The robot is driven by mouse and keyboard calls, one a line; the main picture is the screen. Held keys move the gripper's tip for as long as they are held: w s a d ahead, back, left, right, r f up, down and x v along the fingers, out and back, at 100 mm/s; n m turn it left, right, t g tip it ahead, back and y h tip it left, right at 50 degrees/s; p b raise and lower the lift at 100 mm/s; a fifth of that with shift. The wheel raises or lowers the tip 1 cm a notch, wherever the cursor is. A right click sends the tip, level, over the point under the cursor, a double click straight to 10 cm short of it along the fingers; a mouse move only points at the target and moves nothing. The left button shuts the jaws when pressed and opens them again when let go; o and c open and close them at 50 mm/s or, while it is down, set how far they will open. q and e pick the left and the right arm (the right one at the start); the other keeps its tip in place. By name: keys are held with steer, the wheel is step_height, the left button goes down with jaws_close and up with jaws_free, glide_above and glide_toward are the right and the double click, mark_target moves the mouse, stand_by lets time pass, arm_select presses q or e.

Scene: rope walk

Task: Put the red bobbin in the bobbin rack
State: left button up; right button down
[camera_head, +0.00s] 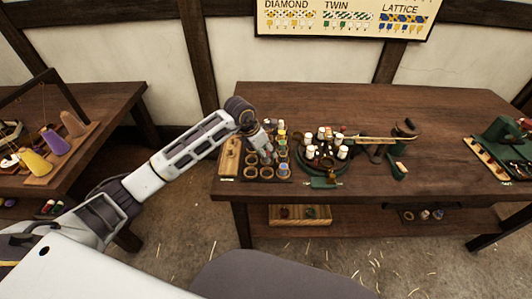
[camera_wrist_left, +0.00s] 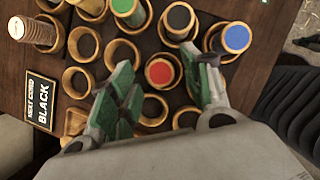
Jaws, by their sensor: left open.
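In the left wrist view the red bobbin (camera_wrist_left: 160,71) stands in a round wooden cup of the bobbin rack (camera_wrist_left: 150,109), its red top facing the camera. My left gripper (camera_wrist_left: 158,62) is open above the rack, with one green-padded finger on each side of the red bobbin. I see no grip on it. In the head view the left gripper (camera_head: 267,156) points down over the rack (camera_head: 267,173) on the table, and the red bobbin cannot be made out there. My right gripper is not in view.
Green (camera_wrist_left: 123,6), black (camera_wrist_left: 179,18) and blue (camera_wrist_left: 236,37) bobbins stand in nearby cups. Several cups are empty. A black card (camera_wrist_left: 40,101) lies beside the rack.

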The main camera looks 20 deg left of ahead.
arm_select(q)
steer(key=v, duration=1.1)
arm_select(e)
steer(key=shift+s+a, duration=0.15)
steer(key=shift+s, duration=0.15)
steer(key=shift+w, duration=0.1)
arm_select(q)
steer(key=shift+f, duration=0.1)
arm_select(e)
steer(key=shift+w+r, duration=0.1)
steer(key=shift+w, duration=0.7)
